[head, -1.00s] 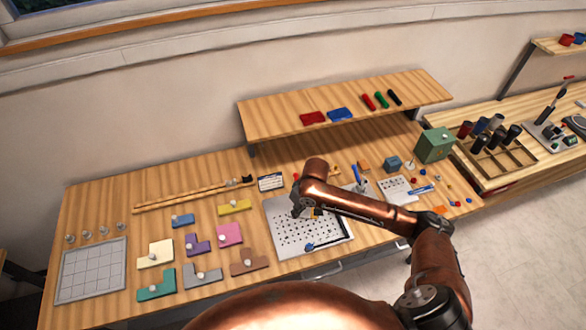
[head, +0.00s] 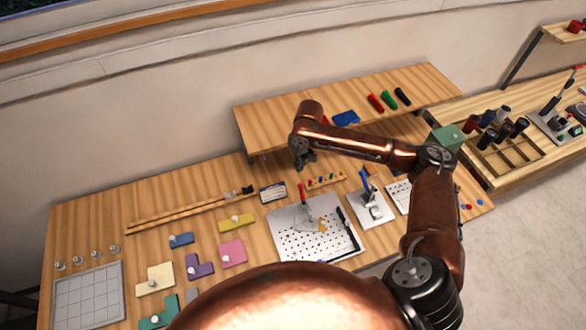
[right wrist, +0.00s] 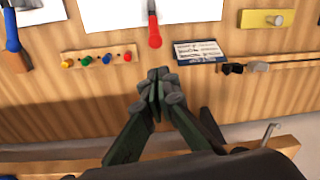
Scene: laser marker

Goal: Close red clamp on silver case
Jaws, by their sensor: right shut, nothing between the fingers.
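A red-handled clamp (head: 302,192) stands on the perforated silver plate (head: 290,248), its red handle pointing up. A small grey piece at its foot is too small to make out. The red handle (right wrist: 154,30) also shows at the top of the right wrist view, ahead of the fingertips and apart from them. My right gripper (head: 306,160) is shut and empty, behind the plate near the shelf's front edge. Its closed fingers (right wrist: 158,85) hang over bare wood in the right wrist view. I cannot make out a silver case for certain. My left gripper is not in view.
A blue-handled clamp (head: 366,182) stands on a white plate to the right. A strip of coloured buttons (head: 326,180) and a label card (head: 272,192) lie behind the perforated plate. A raised wooden shelf (head: 262,128) is at the back. Coloured blocks lie left.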

